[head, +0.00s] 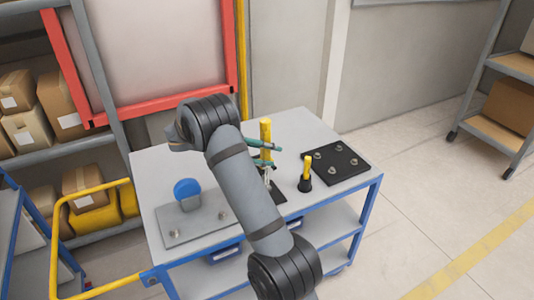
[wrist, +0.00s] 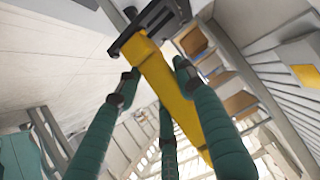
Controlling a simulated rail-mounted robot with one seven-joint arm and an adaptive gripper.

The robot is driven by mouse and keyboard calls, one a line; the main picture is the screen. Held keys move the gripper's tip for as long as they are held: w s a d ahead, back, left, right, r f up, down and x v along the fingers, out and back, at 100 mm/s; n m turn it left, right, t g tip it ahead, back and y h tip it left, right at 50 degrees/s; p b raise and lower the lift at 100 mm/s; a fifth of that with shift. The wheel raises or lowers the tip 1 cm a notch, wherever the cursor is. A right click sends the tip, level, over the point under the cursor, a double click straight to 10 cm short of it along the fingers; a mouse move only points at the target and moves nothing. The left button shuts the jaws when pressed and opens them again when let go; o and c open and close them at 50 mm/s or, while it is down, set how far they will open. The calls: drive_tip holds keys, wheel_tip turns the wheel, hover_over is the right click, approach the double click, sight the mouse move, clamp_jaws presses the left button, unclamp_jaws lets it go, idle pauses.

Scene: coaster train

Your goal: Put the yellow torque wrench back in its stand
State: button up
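A yellow torque wrench (head: 265,130) stands roughly upright over the middle of the cart in the head view. My gripper (head: 268,155) has its green fingers around or beside it. In the wrist view the yellow wrench (wrist: 165,80) runs between my fingers (wrist: 157,80), and a black forked piece (wrist: 150,22) is at its upper end. The right finger overlaps the yellow body; I cannot tell whether the fingers press on it. A dark flat base (head: 279,194) lies below the gripper, partly hidden by my arm. I cannot tell whether it belongs to the stand.
A second yellow-handled tool (head: 307,168) stands in a black round holder (head: 305,186) to the right. A black plate with several knobs (head: 337,163) lies at the cart's right. A grey plate (head: 180,228) with a blue disc (head: 187,189) is at left. The cart's back right is clear.

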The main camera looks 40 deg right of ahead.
drive_tip(key=o, duration=0.4)
drive_tip(key=shift+f, duration=0.15)
drive_tip(key=shift+a, duration=0.15)
drive_tip(key=v, duration=1.2)
drive_tip(key=x, duration=1.2)
drive_tip(key=shift+r, duration=0.2)
